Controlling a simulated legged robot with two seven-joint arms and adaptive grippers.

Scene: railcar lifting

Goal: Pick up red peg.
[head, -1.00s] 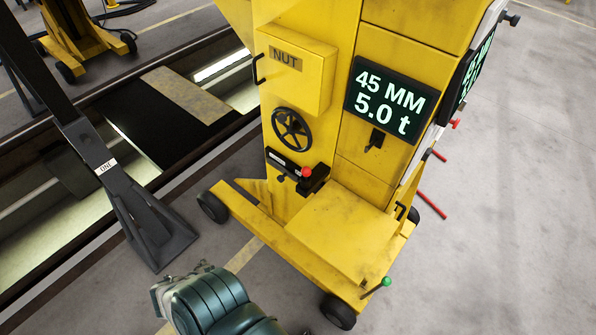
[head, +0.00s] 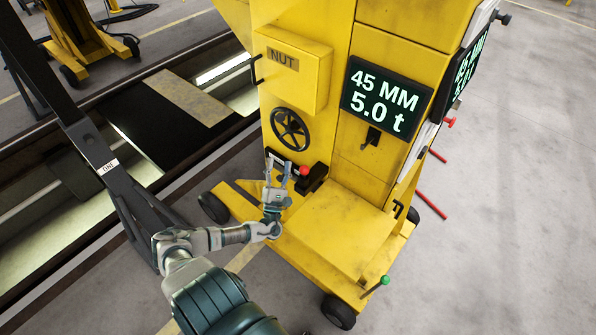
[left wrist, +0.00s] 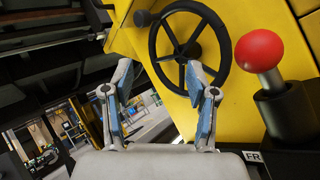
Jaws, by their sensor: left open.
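Several red pieces show at the right side of the yellow lifting jack in the head view: a long red rod (head: 431,205), a short red piece (head: 438,156) and a small red knob (head: 450,122). I cannot tell which is the red peg, or whether the rod lies on the floor or sticks out from the jack. My left gripper (head: 277,164) is open and empty, at the jack's front left, apart from these red pieces. In the left wrist view its open fingers (left wrist: 160,75) point towards the black handwheel (left wrist: 188,45). My right gripper is not in view.
A red-ball lever (head: 305,171) stands just right of my left gripper; its ball (left wrist: 259,50) is large in the left wrist view. The jack (head: 340,225) has a green-knobbed lever (head: 385,281). A dark stand (head: 125,200) and pit are left. Floor at right is mostly clear.

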